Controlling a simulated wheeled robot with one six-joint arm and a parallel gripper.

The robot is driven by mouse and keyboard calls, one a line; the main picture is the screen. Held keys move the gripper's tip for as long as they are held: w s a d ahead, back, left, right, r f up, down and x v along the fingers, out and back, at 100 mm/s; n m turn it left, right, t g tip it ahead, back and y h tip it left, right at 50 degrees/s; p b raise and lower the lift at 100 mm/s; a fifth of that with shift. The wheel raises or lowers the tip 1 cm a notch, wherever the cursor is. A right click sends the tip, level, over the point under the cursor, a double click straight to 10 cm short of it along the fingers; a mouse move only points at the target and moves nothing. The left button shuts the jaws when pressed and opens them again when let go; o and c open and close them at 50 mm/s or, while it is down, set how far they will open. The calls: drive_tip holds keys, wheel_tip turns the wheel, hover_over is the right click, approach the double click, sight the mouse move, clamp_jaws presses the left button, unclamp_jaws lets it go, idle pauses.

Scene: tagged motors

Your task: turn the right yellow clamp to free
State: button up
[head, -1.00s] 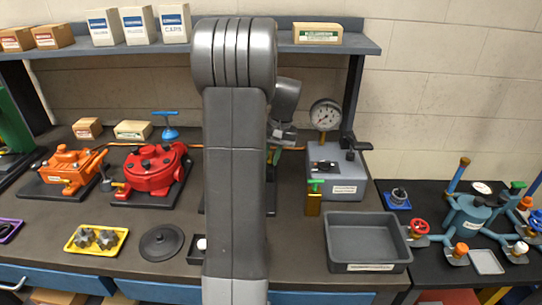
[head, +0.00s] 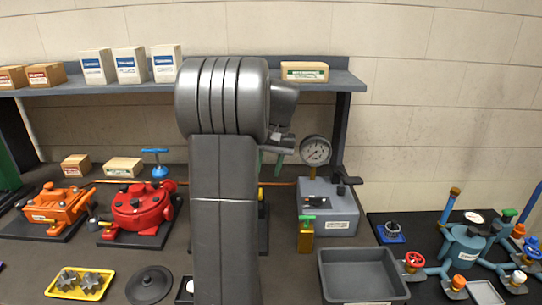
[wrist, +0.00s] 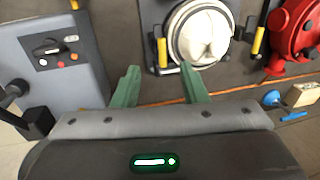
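The right yellow clamp (wrist: 162,52) shows in the wrist view as a short yellow handle at the edge of a round device with a pale lid (wrist: 203,34). In the head view my arm hides most of that device; a bit of yellow (head: 261,193) shows beside the arm. The other yellow clamp (wrist: 258,42) is on the device's far side, at right in the wrist view. My gripper (wrist: 159,70) has its two green fingers apart, with nothing held between them. The clamp appears just beyond the fingertips, between them in the picture; contact cannot be told.
A grey box (head: 328,207) with a pressure gauge (head: 315,151) stands right of the device. A red housing (head: 139,208) stands left of it. A copper-coloured pipe (wrist: 225,94) runs along the bench behind. A shelf (head: 215,85) is above; a grey tray (head: 362,274) is in front.

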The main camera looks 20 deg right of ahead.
drive_tip(key=shift+s+d+r, duration=0.1)
drive_tip(key=shift+d+r, duration=0.1)
drive_tip(key=shift+r, duration=0.9)
drive_tip(key=shift+s+d+r, duration=0.1)
drive_tip(key=shift+d+r, duration=0.1)
drive_tip(key=shift+r, duration=0.85)
drive_tip(key=a+f, duration=0.1)
drive_tip(key=f, duration=0.8)
drive_tip(key=w+a+f, duration=0.1)
drive_tip(key=f, duration=0.3)
drive_tip(key=shift+a+f, duration=0.3)
